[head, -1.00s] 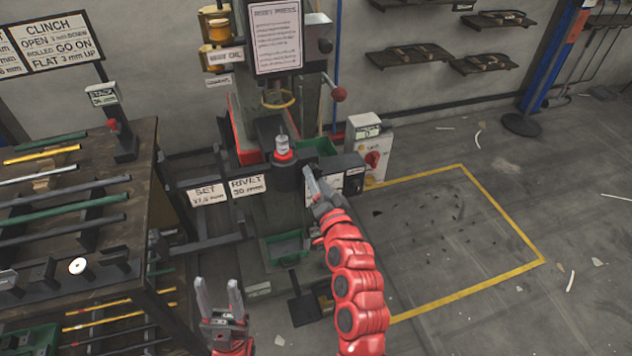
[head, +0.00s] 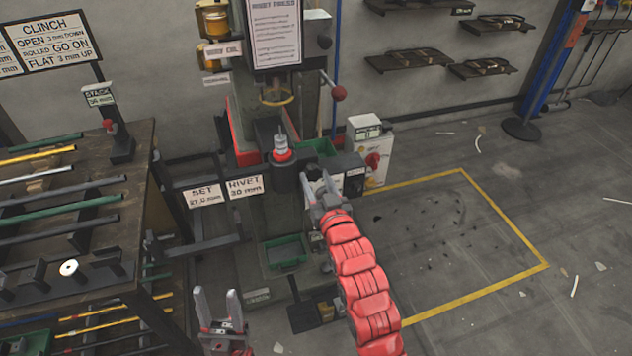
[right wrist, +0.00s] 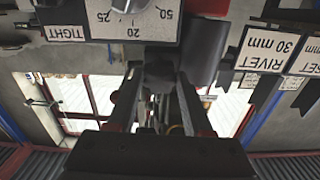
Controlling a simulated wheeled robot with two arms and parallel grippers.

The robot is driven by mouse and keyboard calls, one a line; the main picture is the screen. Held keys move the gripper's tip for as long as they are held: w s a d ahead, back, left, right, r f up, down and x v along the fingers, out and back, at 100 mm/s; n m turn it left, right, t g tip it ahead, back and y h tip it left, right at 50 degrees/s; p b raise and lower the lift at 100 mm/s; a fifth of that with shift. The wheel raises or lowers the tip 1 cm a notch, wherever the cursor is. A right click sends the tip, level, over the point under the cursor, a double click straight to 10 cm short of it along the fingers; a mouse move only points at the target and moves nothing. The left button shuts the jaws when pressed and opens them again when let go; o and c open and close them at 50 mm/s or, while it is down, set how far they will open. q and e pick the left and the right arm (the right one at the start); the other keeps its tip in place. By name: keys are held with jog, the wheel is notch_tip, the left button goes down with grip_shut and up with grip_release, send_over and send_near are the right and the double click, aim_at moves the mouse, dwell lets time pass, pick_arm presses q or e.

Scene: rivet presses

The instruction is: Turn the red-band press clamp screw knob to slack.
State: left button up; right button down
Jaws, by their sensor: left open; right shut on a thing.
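The rivet press (head: 250,120) stands at the centre of the head view, with a red band (head: 282,156) around its ram. My right gripper (head: 322,186) is at the front of the press, just right of the dark cylinder under the ram. In the right wrist view its fingers (right wrist: 160,88) are shut on a dark clamp screw knob (right wrist: 160,72), mostly hidden between them. My left gripper (head: 220,318) is open and empty, low in front of the press.
A dark workbench (head: 130,200) with coloured rods stands at the left. SET and RIVET signs (head: 245,187) stick out left of the ram. A white control box (head: 372,150) with a red switch stands right. The yellow-outlined floor area (head: 460,240) is mostly free.

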jog(key=shift+f+n, duration=0.15)
jog(key=shift+n, duration=0.35)
jog(key=shift+c, duration=1.5)
grip_release()
jog(key=p+v, duration=0.5)
jog(key=v, duration=1.2)
jog(key=shift+s+p, duration=0.2)
jog(key=shift+p, duration=0.2)
